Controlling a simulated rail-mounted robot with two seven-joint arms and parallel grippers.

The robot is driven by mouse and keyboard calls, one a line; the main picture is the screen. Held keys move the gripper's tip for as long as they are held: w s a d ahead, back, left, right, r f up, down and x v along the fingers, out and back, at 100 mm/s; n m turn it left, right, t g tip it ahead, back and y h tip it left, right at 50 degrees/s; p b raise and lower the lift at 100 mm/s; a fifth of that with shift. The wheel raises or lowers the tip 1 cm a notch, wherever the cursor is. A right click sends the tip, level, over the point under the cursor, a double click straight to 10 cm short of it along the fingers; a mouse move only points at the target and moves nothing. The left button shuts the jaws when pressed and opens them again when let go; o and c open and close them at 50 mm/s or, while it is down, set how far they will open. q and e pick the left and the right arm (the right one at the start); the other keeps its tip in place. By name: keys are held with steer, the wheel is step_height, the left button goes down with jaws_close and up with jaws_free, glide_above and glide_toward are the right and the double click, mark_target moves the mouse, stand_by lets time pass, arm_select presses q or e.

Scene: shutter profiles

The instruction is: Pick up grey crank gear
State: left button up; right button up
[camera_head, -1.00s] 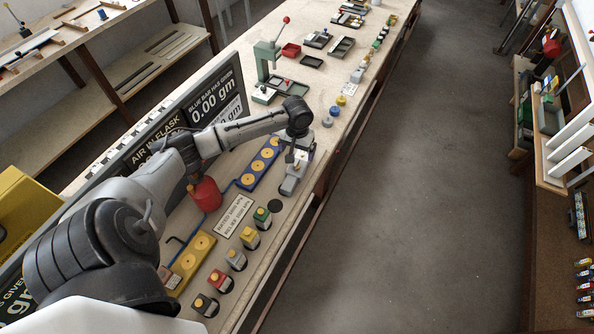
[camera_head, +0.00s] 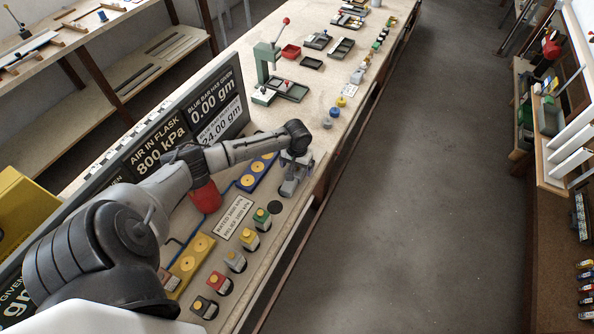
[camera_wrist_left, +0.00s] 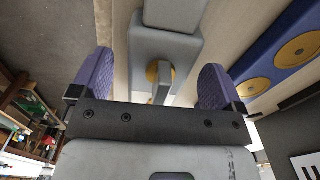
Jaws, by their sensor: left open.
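The grey crank gear (camera_wrist_left: 166,45) shows in the left wrist view as a grey block with a yellow disc and a short grey crank. In the head view a grey device (camera_head: 288,187) stands at the bench's front edge, partly hidden under my left wrist. My left gripper (camera_head: 296,160) is just above it. In the left wrist view the gripper (camera_wrist_left: 154,82) is open, its two purple fingers on either side of the crank and yellow disc. No contact shows. My right gripper is not in view.
A blue plate with yellow discs (camera_head: 257,172) lies left of the gripper, with a red flask (camera_head: 204,194) nearby. A display panel (camera_head: 190,125) stands behind my arm. Several small coloured blocks (camera_head: 235,261) line the front edge. A green press (camera_head: 265,70) stands farther along.

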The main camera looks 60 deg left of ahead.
arm_select(q)
steer(key=c, duration=1.2)
steer(key=shift+r, duration=0.1)
